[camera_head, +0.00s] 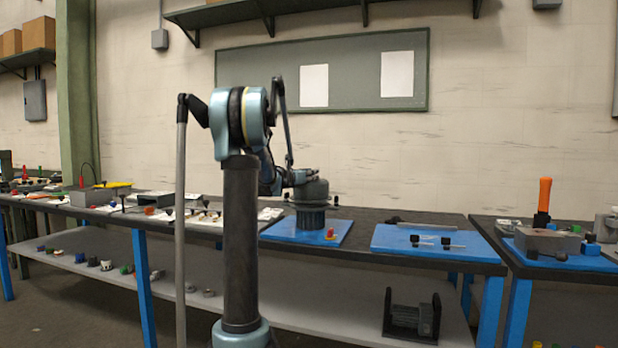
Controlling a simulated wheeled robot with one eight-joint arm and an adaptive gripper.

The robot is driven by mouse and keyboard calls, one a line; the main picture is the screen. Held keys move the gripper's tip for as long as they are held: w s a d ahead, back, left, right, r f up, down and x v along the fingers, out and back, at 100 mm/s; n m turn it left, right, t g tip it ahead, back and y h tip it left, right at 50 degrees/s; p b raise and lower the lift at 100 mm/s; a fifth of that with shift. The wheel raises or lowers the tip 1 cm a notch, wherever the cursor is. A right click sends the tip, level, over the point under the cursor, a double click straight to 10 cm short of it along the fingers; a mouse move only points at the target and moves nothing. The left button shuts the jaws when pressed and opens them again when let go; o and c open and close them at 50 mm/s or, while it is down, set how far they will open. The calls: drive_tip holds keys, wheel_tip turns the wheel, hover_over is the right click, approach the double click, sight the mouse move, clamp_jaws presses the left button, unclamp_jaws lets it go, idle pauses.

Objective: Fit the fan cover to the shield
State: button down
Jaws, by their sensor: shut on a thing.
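My gripper (299,178) is at the end of my arm, over the left blue mat on the bench, small and partly hidden by my own arm. It is shut on a round grey piece, which looks like the fan cover (314,191). Directly below stands a dark ribbed cylindrical body (311,218), upright on the left blue mat (284,232). The shield cannot be told apart clearly; it may be the top of this body. The cover appears level and lined up with the body, but I cannot tell whether they touch.
A small red and yellow part (330,235) lies on the left mat. The right blue mat (385,239) holds two dark-headed parts and a grey bar (424,226). A grey box (98,195) and small parts crowd the bench's left. A motor-like unit (411,316) sits on the lower shelf.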

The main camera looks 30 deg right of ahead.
drive_tip(key=shift+f, duration=1.3)
drive_tip(key=c, duration=1.1)
unclamp_jaws()
drive_tip(key=v, duration=1.2)
drive_tip(key=shift+f, duration=0.1)
